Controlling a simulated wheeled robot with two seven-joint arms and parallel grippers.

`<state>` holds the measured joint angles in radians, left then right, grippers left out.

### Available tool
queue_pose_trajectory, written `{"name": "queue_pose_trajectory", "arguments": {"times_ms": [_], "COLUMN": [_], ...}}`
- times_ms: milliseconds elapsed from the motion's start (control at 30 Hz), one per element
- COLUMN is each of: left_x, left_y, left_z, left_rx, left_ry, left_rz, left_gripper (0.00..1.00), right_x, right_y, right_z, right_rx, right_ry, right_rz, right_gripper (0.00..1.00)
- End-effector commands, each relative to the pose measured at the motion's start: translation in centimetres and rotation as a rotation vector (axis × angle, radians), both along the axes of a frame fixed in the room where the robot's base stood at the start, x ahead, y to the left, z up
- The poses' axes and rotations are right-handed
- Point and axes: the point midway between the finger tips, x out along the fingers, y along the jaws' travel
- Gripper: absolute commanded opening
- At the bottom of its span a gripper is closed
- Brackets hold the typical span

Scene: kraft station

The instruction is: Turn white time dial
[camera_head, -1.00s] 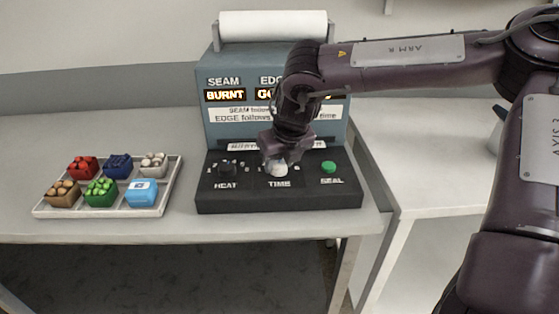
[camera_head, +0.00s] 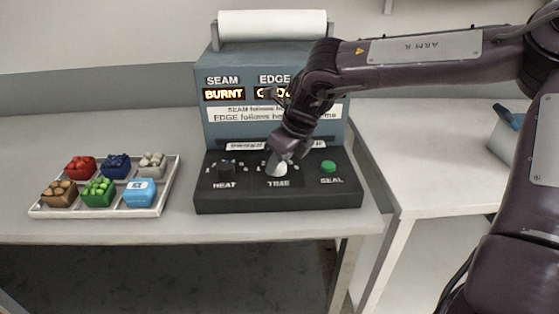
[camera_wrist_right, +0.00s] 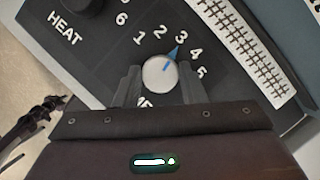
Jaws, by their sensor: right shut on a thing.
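The white time dial (camera_head: 277,168) sits above the TIME label on the black control panel (camera_head: 230,198). My right gripper (camera_head: 281,157) reaches down to it from behind and is shut on it. In the right wrist view the round white dial (camera_wrist_right: 160,74) lies between the two dark fingers. Its blue pointer is aimed close to the 3. Part of the number ring is hidden behind the gripper. My left gripper is not in the head view; a dark jointed shape (camera_wrist_right: 38,115) at the left edge of the wrist view may be part of it.
The HEAT knob (camera_head: 226,165) is left of the dial and the green SEAL button (camera_head: 328,166) right. The SEAM display (camera_head: 224,95) reads BURNT; the EDGE display is partly hidden. A tray (camera_head: 105,212) of colored items stands left on the table.

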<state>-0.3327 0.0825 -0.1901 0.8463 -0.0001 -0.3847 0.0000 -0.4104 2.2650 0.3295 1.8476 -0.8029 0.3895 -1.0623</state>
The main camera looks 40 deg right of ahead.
Motion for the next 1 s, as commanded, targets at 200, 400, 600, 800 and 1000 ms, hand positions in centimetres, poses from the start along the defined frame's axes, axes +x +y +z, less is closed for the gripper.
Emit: {"name": "queue_pose_trajectory", "arguments": {"times_ms": [200, 400, 600, 800, 1000], "left_x": [0.07, 0.0, -0.04, -0.1, -0.13], "left_y": [0.07, 0.24, 0.37, 0.38, 0.37], "left_z": [-0.01, -0.02, -0.03, -0.05, -0.06], "left_rx": [0.001, 0.003, 0.005, 0.005, 0.005], "left_ry": [-0.001, 0.0, 0.001, 0.002, 0.002], "left_rz": [0.0, -0.001, -0.001, -0.001, -0.001], "left_gripper": [0.0, 0.0, 0.0, 0.0, 0.0], "right_x": [0.03, 0.03, 0.03, 0.03, 0.01], "right_y": [-0.06, -0.04, -0.04, -0.04, -0.04], "right_z": [0.04, 0.04, 0.04, 0.03, 0.03], "right_rx": [0.0, 0.0, -0.001, -0.001, 0.0], "right_ry": [0.0, 0.0, 0.0, 0.0, 0.0], "right_rz": [0.043, 0.05, 0.048, 0.048, 0.049], "right_gripper": [0.14, 0.14, 0.38, 0.58, 0.58]}}
